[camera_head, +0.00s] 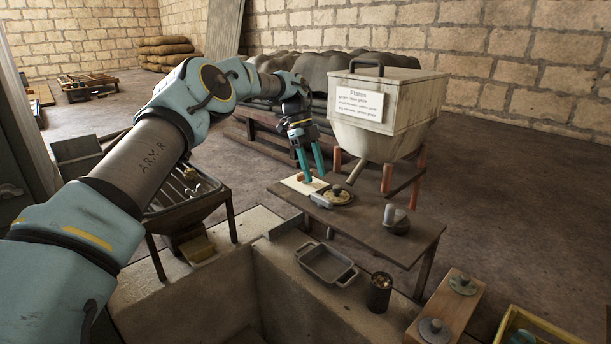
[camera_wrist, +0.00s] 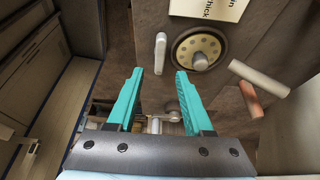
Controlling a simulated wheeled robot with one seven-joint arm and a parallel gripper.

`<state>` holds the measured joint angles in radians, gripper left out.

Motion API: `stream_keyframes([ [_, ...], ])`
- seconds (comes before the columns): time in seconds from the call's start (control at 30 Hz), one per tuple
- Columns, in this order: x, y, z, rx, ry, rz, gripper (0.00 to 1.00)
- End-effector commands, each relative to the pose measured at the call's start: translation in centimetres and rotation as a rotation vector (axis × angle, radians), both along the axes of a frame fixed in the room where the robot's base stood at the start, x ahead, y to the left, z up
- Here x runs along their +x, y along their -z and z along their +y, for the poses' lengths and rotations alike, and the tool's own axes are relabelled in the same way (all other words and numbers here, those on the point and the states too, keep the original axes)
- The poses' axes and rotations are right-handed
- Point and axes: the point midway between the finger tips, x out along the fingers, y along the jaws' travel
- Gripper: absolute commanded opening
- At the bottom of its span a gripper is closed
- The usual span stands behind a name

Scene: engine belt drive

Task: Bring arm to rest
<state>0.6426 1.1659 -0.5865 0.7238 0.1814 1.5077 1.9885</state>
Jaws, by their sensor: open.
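My gripper (camera_head: 312,172) hangs with its two teal fingers pointing down over the far left end of the dark table (camera_head: 372,238). In the wrist view the fingers (camera_wrist: 160,73) are spread apart, with nothing held between them. My arm reaches across from the left side of the head view. A round plate with a knob (camera_head: 339,194) lies on the table near the fingertips; in the wrist view this plate (camera_wrist: 198,48) has a ring of holes. A small grey cylindrical piece (camera_head: 321,201) lies beside it.
A hopper labelled "Plates" (camera_head: 400,88) stands just right of my gripper. A second knobbed piece (camera_head: 396,222) sits on the table's right part. A metal tray (camera_head: 326,264), a dark can (camera_head: 379,292) and a wooden block with discs (camera_head: 447,306) are nearer. Open floor (camera_head: 515,200) lies right.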

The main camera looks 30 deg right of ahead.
Motion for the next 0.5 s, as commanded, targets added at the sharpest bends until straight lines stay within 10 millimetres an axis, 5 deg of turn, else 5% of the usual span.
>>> stream_keyframes([
  [0.5, -0.62, -0.74, -0.26, 0.001, 0.0, 0.0, 0.51],
])
